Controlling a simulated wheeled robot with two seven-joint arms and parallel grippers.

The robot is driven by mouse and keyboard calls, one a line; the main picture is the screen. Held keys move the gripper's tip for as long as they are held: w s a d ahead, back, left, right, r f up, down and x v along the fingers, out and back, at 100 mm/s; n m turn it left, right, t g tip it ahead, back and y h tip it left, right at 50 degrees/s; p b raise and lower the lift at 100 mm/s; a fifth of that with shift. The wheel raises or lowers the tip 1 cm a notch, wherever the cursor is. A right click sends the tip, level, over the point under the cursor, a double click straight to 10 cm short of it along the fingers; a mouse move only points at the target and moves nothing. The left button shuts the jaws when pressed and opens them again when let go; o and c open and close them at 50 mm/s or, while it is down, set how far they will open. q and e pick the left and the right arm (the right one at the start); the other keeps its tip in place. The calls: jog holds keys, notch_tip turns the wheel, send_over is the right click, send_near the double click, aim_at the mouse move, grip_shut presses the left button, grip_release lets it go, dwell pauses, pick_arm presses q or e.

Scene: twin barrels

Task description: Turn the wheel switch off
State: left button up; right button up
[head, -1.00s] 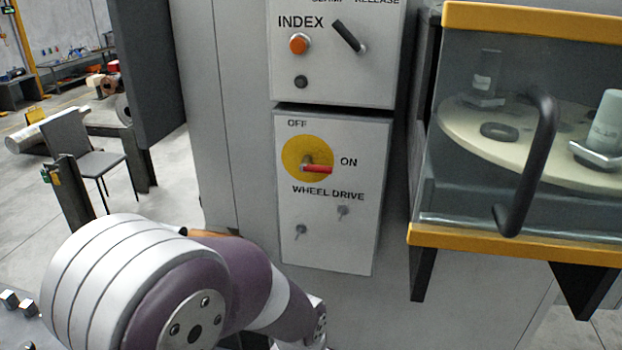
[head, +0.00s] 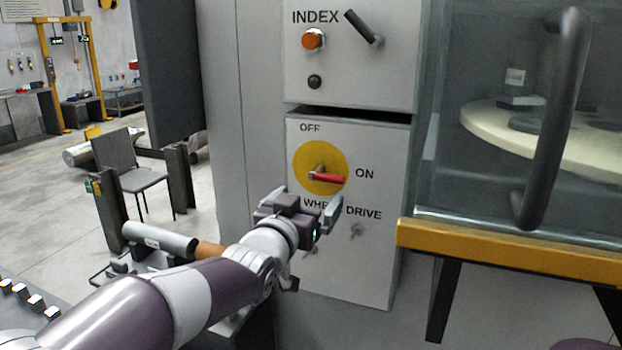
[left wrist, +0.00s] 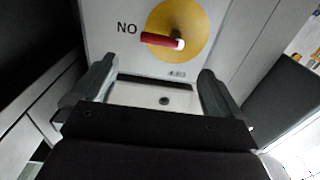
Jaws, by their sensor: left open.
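The wheel drive switch is a yellow disc (head: 308,158) with a red-tipped handle (head: 329,179) on a white panel. The handle points right, toward the ON label; OFF is printed above the disc. In the left wrist view the panel appears upside down, with the red handle (left wrist: 160,41) and yellow disc (left wrist: 196,14) beyond the fingers. My left gripper (head: 308,202) is open and empty, just below and in front of the switch, apart from the handle. It covers part of the WHEEL DRIVE lettering. My right gripper is not in view.
Above is a panel with an orange INDEX button (head: 313,39) and a black lever (head: 364,28). To the right is a glass-fronted case with a black handle (head: 553,120) and a yellow lower edge (head: 500,252). A chair (head: 130,165) stands on open floor at left.

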aim_at(327, 180)
pick_arm(q)
jog(key=p+x, duration=0.4)
jog(key=x, duration=0.7)
jog(key=shift+w+d, duration=0.1)
jog(key=shift+w, duration=0.1)
jog(key=shift+w+d+f, duration=0.15)
jog(key=shift+w+f, duration=0.05)
jog(key=shift+w, duration=0.1)
jog(key=c, duration=1.2)
